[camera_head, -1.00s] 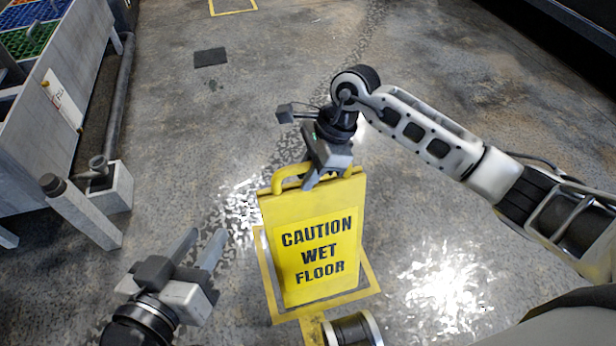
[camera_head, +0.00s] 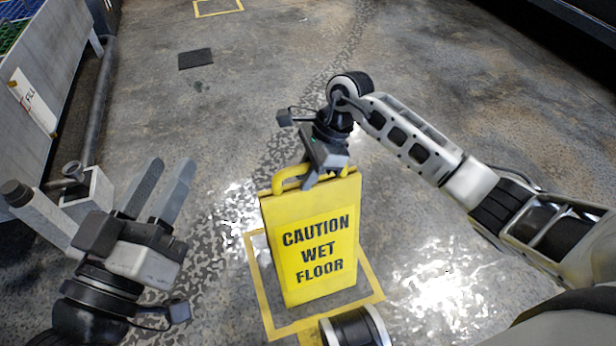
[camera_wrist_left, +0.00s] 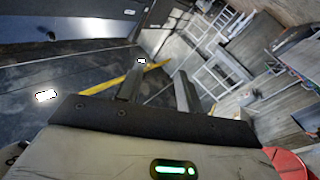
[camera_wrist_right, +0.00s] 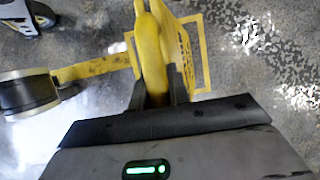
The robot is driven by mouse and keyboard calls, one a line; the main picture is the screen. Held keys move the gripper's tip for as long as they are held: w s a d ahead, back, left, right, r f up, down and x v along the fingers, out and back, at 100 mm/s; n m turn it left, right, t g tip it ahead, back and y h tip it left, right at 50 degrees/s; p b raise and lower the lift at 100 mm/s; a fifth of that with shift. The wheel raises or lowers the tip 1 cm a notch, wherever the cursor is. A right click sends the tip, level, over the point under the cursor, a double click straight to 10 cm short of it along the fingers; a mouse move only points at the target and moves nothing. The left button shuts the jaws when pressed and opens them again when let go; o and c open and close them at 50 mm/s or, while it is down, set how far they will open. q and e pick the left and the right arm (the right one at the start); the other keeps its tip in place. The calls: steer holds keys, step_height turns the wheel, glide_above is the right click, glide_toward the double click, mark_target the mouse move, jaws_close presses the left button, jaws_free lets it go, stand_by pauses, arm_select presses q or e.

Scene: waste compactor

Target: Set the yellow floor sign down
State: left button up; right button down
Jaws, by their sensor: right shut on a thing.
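The yellow floor sign (camera_head: 318,243) reads "CAUTION WET FLOOR" and stands about upright in the head view, over a yellow square outline (camera_head: 371,294) on the floor. Whether its bottom edge touches the floor I cannot tell. My right gripper (camera_head: 308,182) is shut on the handle at the sign's top. In the right wrist view the yellow handle (camera_wrist_right: 150,55) runs between the fingers. My left gripper (camera_head: 165,190) is open and empty, left of the sign and apart from it. Its two parted fingers also show in the left wrist view (camera_wrist_left: 160,88).
A grey bin structure (camera_head: 50,85) with coloured contents and a grey post with a block base (camera_head: 95,190) stand at the left. A dark flat patch (camera_head: 195,59) lies on the floor farther off. The floor behind the sign is clear.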

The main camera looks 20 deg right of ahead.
arm_select(q)
steer(key=shift+r, duration=0.15)
arm_select(e)
steer(key=shift+r, duration=0.1)
arm_select(q)
steer(key=shift+w, duration=0.1)
steer(key=shift+r, duration=0.15)
arm_select(e)
steer(key=c, duration=1.3)
jaws_free()
steer(key=shift+f, duration=0.2)
steer(key=shift+d+r, duration=0.1)
steer(key=shift+r, duration=0.25)
steer(key=p+v, duration=0.2)
steer(key=v, duration=0.3)
steer(key=shift+r, duration=0.1)
arm_select(q)
steer(key=f+g, duration=0.1)
steer(key=s+f+n+g+y+p, duration=0.1)
steer(key=f, duration=0.1)
steer(key=s+f+p, duration=0.1)
steer(key=shift+d+f+n+g, duration=0.15)
steer(key=shift+n+g, duration=0.15)
steer(key=shift+g, duration=0.1)
arm_select(e)
steer(key=v, duration=0.6)
steer(key=shift+d+r, duration=0.1)
steer(key=shift+d, duration=0.05)
